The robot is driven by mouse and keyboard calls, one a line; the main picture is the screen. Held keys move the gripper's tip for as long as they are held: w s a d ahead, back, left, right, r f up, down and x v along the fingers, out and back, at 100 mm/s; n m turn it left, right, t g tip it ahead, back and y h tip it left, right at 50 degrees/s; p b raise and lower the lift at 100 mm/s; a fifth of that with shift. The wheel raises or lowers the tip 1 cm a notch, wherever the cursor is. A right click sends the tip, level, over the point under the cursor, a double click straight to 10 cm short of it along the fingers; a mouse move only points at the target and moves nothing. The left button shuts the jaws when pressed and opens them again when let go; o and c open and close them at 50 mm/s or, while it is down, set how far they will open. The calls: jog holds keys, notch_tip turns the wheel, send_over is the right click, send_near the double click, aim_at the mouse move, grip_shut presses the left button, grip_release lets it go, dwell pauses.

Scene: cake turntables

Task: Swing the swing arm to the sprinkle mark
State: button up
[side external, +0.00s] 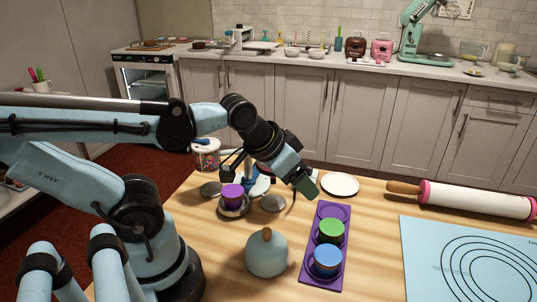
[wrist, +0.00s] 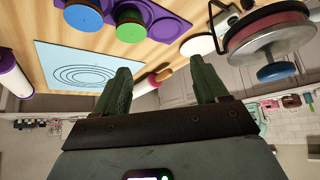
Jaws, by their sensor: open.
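In the side external view a small stand holds a purple cylinder (side external: 232,194) over a metal dish (side external: 233,210), with grey discs (side external: 272,203) beside it and a pale blue part behind, partly hidden by my arm. The wrist view shows metal and dull red round plates (wrist: 268,35) with a blue knob (wrist: 276,71) and a dark bent bar at the upper right. I cannot tell which part is the swing arm, and no sprinkle mark can be made out. My gripper (side external: 304,187) is open and empty above the table, right of the stand; its fingers (wrist: 160,85) are apart.
A purple tray (side external: 310,272) holds green (side external: 331,230) and blue (side external: 327,260) cylinders. A sprinkle tub (side external: 206,157) stands behind.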

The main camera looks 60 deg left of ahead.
jog(key=shift+r, duration=0.3)
jog(key=shift+c, duration=1.1)
notch_tip(320, 180, up, 8)
jog(key=shift+r, duration=0.1)
jog(key=shift+c, duration=1.2)
jog(key=w+a+r+n+g+y, duration=0.1)
jog(key=w+a+r+g, duration=0.25)
jog(key=a, duration=0.55)
jog(key=w+a+f+n+g+h, duration=0.1)
jog(key=a+f+g, duration=0.1)
jog(key=a, duration=0.8)
jog(key=w+a+f+n+g, duration=0.1)
jog(key=a+f+g, duration=0.1)
jog(key=a, duration=0.8)
jog(key=shift+d+f, duration=0.1)
jog(key=shift+f, duration=6.8)
jog(key=shift+c, duration=0.4)
jog(key=c, duration=0.7)
jog(key=shift+c, duration=0.2)
jog(key=shift+d, duration=0.1)
